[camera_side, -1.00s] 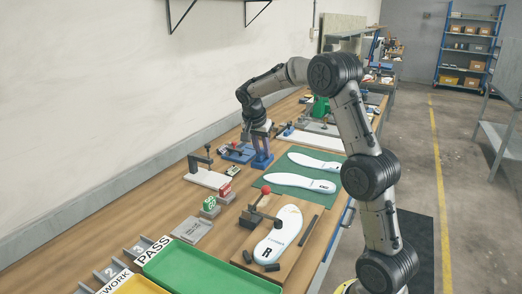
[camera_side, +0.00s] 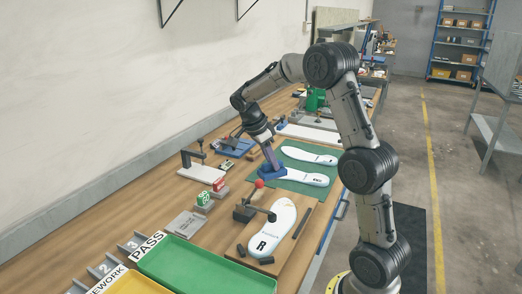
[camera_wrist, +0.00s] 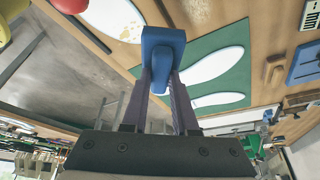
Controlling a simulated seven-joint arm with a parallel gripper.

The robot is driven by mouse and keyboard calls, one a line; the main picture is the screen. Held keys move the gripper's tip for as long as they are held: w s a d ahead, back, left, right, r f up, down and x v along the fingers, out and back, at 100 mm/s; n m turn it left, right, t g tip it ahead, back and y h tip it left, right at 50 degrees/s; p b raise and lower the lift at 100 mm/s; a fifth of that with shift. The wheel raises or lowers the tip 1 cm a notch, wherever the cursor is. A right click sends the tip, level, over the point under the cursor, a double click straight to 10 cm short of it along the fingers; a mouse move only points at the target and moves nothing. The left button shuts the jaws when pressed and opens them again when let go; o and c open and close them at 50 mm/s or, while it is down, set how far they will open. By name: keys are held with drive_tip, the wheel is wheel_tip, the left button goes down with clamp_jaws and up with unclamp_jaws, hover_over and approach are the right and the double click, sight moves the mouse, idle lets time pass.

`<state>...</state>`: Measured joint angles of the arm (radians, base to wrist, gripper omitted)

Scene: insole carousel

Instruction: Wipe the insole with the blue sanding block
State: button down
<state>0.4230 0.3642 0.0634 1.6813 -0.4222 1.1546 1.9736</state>
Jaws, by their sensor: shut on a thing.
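The blue sanding block (camera_side: 271,172) is held in my gripper (camera_side: 268,155), above the near left edge of the green mat. In the wrist view the block (camera_wrist: 163,45) sits between the two fingers (camera_wrist: 160,88). The insole marked R (camera_side: 272,228) lies on a wooden board (camera_side: 295,247) in front of the block. A clamp with a red knob (camera_side: 259,184) stands at its left side. In the wrist view part of this white insole (camera_wrist: 112,14) shows yellowish specks at the top. The block is apart from it.
Two more white insoles (camera_side: 308,155) lie on the green mat (camera_side: 330,171). A green tray (camera_side: 205,268) and a yellow tray (camera_side: 135,285) are at the near left. A green-and-white block (camera_side: 204,200) and a red block (camera_side: 219,184) stand left of the clamp. A dark strip lies right of the insole.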

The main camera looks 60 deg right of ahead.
drive_tip(key=shift+m, duration=0.5)
drive_tip(key=shift+s+a+f, duration=0.3)
drive_tip(key=shift+s+f, duration=0.15)
drive_tip(key=shift+f, duration=0.85)
drive_tip(key=shift+s+a+f, duration=0.35)
drive_tip(key=shift+s+f, duration=0.05)
drive_tip(key=shift+f, duration=0.9)
drive_tip(key=shift+s+a+f, duration=0.3)
drive_tip(key=shift+s+f, duration=0.15)
drive_tip(key=shift+f, duration=0.85)
drive_tip(key=shift+s+f, duration=0.1)
drive_tip(key=shift+s, duration=3.65)
drive_tip(key=shift+w, duration=3.8)
wheel_tip(320, 180, up, 8)
